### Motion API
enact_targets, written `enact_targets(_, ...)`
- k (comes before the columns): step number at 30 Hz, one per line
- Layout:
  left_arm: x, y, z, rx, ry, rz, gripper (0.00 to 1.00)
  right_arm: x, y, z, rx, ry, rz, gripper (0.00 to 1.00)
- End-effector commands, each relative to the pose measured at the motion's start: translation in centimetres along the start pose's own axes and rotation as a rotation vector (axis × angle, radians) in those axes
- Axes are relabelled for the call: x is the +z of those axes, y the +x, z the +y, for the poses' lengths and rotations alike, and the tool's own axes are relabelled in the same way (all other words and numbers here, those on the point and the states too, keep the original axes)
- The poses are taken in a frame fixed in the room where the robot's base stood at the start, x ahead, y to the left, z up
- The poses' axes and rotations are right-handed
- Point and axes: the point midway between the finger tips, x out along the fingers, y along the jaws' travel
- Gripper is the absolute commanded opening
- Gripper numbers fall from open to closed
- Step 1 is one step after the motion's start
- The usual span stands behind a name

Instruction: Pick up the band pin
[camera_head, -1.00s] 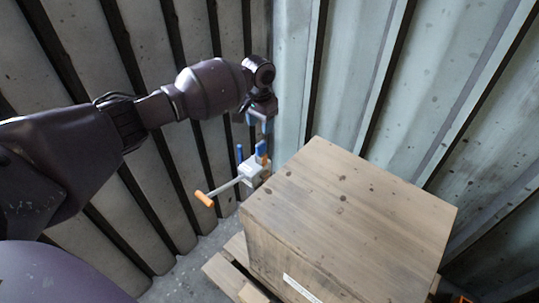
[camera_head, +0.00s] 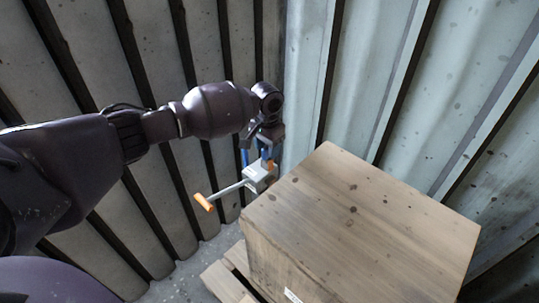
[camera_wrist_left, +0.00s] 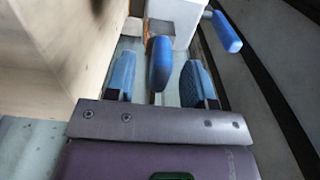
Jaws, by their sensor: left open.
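A pale grey block (camera_head: 259,174) stands beside the wooden crate, with a thin rod ending in an orange handle (camera_head: 203,202). In the left wrist view this rounded blue piece (camera_wrist_left: 160,62) stands between my two blue-padded fingertips, with a gap on each side. The other blue piece (camera_wrist_left: 226,32) is outside the fingers, to the right. My left gripper (camera_head: 263,146) is open just above the block, pointing down. My right gripper is not in view.
The wooden crate (camera_head: 360,225) sits on a pallet (camera_head: 222,283) close to the right of the block; its top is bare. Corrugated metal walls (camera_head: 375,80) close the corner behind. Grey floor (camera_head: 190,272) shows at bottom left.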

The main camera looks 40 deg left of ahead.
Motion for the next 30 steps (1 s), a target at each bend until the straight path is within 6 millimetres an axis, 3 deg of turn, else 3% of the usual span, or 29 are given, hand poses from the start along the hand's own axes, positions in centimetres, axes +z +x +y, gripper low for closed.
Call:
enact_targets(1, 0.25, 1.78, 0.04, 0.001, 0.000, -0.013, 0.49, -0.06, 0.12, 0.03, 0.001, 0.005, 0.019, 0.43)
enact_targets(3, 0.20, 2.34, 0.05, 0.001, 0.000, -0.010, 0.49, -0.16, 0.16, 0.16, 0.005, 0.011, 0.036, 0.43)
enact_targets(11, -0.01, 1.97, 0.02, 0.000, 0.000, 0.000, 0.49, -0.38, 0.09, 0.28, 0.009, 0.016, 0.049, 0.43)
enact_targets(21, 0.02, 2.03, 0.02, 0.000, 0.000, -0.001, 0.00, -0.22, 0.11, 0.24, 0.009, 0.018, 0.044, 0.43)
enact_targets(30, 0.00, 1.76, 0.02, 0.000, 0.000, 0.000, 0.00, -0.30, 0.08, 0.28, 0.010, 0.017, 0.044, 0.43)
